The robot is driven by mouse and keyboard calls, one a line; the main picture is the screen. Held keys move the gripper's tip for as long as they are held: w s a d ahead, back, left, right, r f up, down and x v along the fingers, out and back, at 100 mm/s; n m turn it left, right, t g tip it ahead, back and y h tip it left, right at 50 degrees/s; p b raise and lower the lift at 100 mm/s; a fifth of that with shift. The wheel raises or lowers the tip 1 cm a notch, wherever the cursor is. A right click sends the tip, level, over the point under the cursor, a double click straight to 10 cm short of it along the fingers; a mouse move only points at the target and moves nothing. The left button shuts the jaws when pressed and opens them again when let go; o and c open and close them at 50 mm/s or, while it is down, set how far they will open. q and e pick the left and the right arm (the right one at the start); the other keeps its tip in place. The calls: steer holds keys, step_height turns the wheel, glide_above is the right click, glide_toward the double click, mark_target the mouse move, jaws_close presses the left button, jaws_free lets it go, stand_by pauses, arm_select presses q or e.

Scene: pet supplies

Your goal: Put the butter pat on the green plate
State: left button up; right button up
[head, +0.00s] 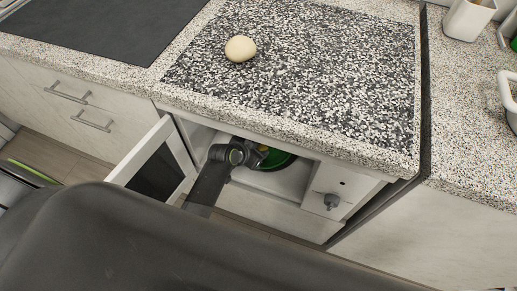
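The green plate (279,160) lies inside an open-fronted compartment under the counter. Only part of it shows past my gripper. My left gripper (252,155) reaches into the compartment, at the left side of the plate. A small yellow patch (263,149), possibly the butter pat, shows at the gripper's tip over the plate. I cannot tell whether the fingers hold it or it rests on the plate. The fingertips are too small and hidden to read. My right gripper is not seen.
The compartment's door (154,168) stands open at the left. A control panel with a knob (332,201) is at its right. The speckled counter (300,70) overhangs above, with a cream round object (240,49) on it. White containers (468,18) stand at the far right.

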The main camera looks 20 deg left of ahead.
arm_select(q)
steer(key=o, duration=0.4)
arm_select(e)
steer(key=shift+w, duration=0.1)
arm_select(q)
steer(key=shift+r, duration=0.2)
steer(key=shift+s+a+r, duration=0.15)
steer(key=shift+s+r, duration=0.05)
steer(key=shift+s, duration=0.05)
steer(key=p+v, duration=0.2)
steer(key=v, duration=0.9)
steer(key=shift+p, duration=0.4)
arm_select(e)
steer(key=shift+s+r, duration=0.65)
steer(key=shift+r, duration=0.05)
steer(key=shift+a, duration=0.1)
